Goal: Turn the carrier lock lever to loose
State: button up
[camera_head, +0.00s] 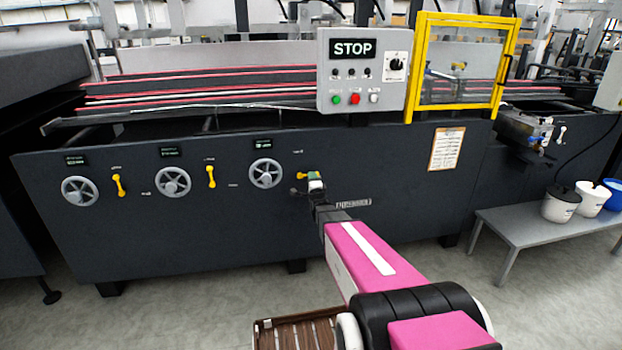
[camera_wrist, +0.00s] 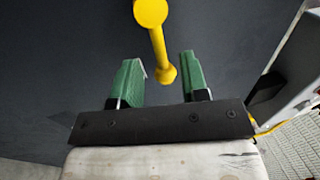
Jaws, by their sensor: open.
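A yellow lever with a round knob (camera_wrist: 153,13) shows in the wrist view against the dark machine panel. Its shaft slants down to a smaller round end in the gap between my green fingers. My gripper (camera_wrist: 160,62) is open, with one finger on each side of the lever and a gap to each. I cannot tell how deep the lever sits between them. In the head view my gripper (camera_head: 316,182) is at the panel, right of the third handwheel, and the lever (camera_head: 301,176) shows partly beside it, the rest hidden. The labels are too small to read.
Two more yellow levers (camera_head: 119,185) (camera_head: 211,176) and several handwheels (camera_head: 266,173) are on the dark panel to the left. A STOP control box (camera_head: 362,70) and a yellow-framed guard (camera_head: 411,75) are above. A grey bench (camera_head: 535,222) with pots stands right.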

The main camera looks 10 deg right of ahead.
jog(key=s+f, duration=0.1)
jog(key=s, duration=0.7)
jog(key=shift+f, duration=0.3)
jog(key=s+a+f+n+g, duration=0.2)
jog(key=s+f+n+g, duration=0.5)
jog(key=s+n+g, duration=0.3)
jog(key=s+a+n+g, duration=0.2)
jog(key=s+n+g, duration=0.6)
jog(key=s, duration=0.9)
jog(key=shift+a+r+g, duration=0.35)
jog(key=shift+g, duration=0.75)
